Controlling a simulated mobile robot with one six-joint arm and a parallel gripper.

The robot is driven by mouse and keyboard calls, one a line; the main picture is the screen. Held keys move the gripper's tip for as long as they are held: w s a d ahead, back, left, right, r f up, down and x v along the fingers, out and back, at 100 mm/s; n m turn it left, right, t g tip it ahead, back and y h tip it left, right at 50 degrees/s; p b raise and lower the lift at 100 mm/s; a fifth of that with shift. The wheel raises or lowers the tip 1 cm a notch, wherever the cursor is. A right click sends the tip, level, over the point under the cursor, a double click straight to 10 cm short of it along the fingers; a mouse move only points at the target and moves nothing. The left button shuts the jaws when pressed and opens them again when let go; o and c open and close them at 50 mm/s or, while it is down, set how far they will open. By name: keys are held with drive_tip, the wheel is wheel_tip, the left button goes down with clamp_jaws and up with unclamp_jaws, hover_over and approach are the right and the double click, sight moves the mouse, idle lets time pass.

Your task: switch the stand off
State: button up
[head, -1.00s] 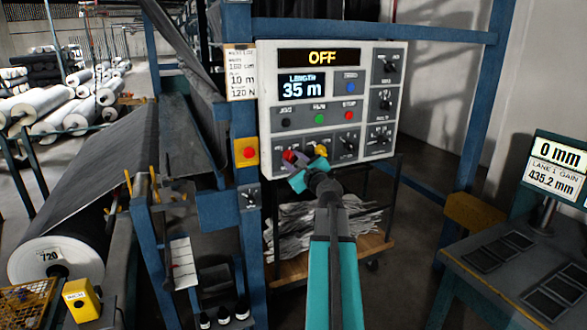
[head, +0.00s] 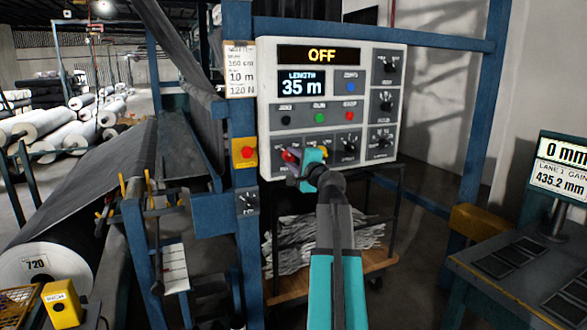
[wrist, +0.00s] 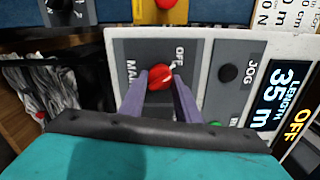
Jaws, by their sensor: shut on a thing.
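The stand's control panel (head: 330,112) is a light grey box with a top display (head: 320,55) that reads OFF. A red rotary knob (wrist: 161,77) sits on a dark plate (wrist: 132,50) marked MAIN, with OFF lettering beside it. The white line on the knob slants toward the OFF lettering. My gripper (wrist: 163,84) has its two purple fingers on either side of this knob, shut on it. In the head view my gripper (head: 297,162) is at the panel's lower left corner and hides much of the knob.
The screen (head: 301,88) below the top display reads LENGTH 35 m. JOG, RUN and STOP buttons sit close above the knob. A red button on a yellow box (head: 244,153) is on the blue post to the left. A shelf cart (head: 340,278) stands below.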

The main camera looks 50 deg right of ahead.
drive_tip(key=shift+n+b, duration=0.6)
drive_tip(key=shift+n, duration=0.2)
drive_tip(key=o, duration=1.1)
drive_tip(key=shift+s, duration=0.1)
drive_tip(key=shift+b+v, duration=0.35)
drive_tip(key=shift+v, duration=6.5)
